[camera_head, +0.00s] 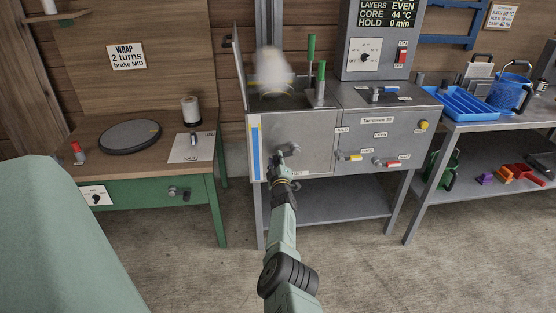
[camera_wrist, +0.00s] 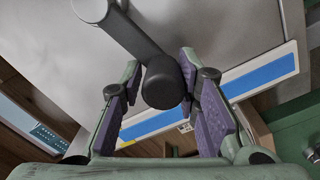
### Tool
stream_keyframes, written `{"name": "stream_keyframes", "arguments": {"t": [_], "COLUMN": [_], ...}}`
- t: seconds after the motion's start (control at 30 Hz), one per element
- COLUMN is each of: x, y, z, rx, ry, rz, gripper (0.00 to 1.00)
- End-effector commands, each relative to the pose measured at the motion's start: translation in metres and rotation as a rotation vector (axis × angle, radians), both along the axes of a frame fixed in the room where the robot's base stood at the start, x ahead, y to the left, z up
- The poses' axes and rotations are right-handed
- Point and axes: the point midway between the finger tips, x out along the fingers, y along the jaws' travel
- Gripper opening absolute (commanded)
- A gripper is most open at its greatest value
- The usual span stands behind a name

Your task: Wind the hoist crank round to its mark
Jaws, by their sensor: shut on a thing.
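The hoist crank (camera_head: 291,149) is on the front of a grey steel cabinet (camera_head: 310,165). In the wrist view its flat arm (camera_wrist: 135,28) runs from a hub at the upper left down to a dark round knob (camera_wrist: 165,82). My gripper (camera_head: 281,167) is at the crank, and in the wrist view its purple-padded fingers (camera_wrist: 160,68) are on either side of the knob, shut on it. The label below the crank is partly hidden by my gripper. I cannot make out the crank's mark in either view.
A white strip with a blue bar (camera_head: 256,150) is left of the crank. Above the cabinet are a blurred whitish shape (camera_head: 272,70) and green-handled tools (camera_head: 320,80). A green-legged bench (camera_head: 120,190) stands left, a grey bench with a blue tray (camera_head: 465,104) right. The floor between is clear.

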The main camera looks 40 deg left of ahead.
Motion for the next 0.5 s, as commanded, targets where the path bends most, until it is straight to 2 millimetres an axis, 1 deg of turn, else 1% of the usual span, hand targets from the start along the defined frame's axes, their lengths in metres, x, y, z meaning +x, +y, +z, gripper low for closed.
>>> {"name": "stream_keyframes", "arguments": {"t": [0.03,0.5], "x": [0.0015,0.0004], "y": [-0.0044,-0.0043], "z": [-0.0062,-0.0071], "rx": [0.004,0.023], "ry": [0.028,0.054], "rz": [-0.008,-0.007], "gripper": [0.0,0.0]}}
